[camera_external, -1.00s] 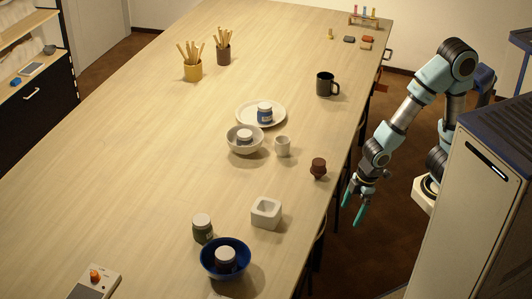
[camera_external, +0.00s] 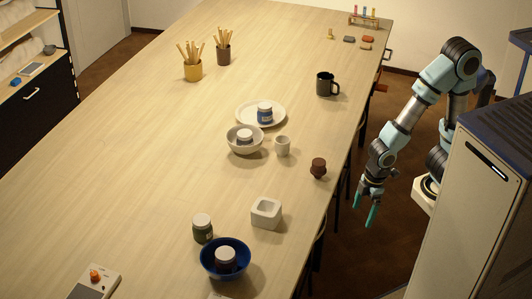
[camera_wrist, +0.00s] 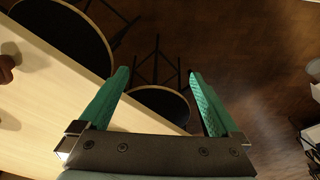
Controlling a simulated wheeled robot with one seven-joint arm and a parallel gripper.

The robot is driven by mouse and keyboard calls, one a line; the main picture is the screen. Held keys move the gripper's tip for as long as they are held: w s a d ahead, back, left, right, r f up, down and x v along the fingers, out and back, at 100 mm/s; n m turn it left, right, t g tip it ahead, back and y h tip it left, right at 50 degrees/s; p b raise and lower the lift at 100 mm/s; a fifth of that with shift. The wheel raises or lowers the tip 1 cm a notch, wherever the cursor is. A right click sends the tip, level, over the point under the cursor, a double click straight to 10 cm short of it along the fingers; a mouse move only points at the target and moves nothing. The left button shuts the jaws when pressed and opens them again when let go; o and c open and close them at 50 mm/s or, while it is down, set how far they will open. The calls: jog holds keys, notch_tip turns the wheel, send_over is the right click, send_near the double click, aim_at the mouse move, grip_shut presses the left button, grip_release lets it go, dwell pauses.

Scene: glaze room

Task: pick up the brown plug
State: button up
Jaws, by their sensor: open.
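The brown plug (camera_external: 318,168) stands on the wooden table near its right edge, beside the small white cup. In the wrist view part of the plug (camera_wrist: 6,69) shows at the left edge, cut off by the frame. My gripper (camera_external: 371,212) hangs past the table's right edge, to the right of the plug and apart from it. In the wrist view my gripper (camera_wrist: 160,78) is open, with nothing between its green fingers.
The small white cup (camera_external: 283,146), a white square block with a hollow (camera_external: 266,213) and a black mug (camera_external: 326,85) stand near the plug. Stools (camera_wrist: 155,100) stand under the table edge. A tall cabinet (camera_external: 470,215) is at the right.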

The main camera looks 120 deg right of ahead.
dwell(0.4)
jog(key=n, duration=0.2)
send_near(319, 162)
jog(key=f, duration=0.2)
jog(key=f+p, duration=0.1)
jog(key=f, duration=0.2)
jog(key=shift+w+a+f, duration=0.1)
jog(key=shift+w, duration=0.15)
jog(key=shift+w+d+f+p, duration=0.15)
jog(key=shift+f+p, duration=0.2)
jog(key=shift+f, duration=0.5)
jog(key=shift+w+f+p, duration=0.1)
jog(key=shift+f+p, duration=0.3)
jog(key=shift+f, duration=0.4)
jog(key=shift+w+d+f+p, duration=0.15)
jog(key=shift+f+p, duration=0.2)
jog(key=shift+f, duration=0.5)
jog(key=shift+c, duration=0.5)
jog(key=c, duration=1.4)
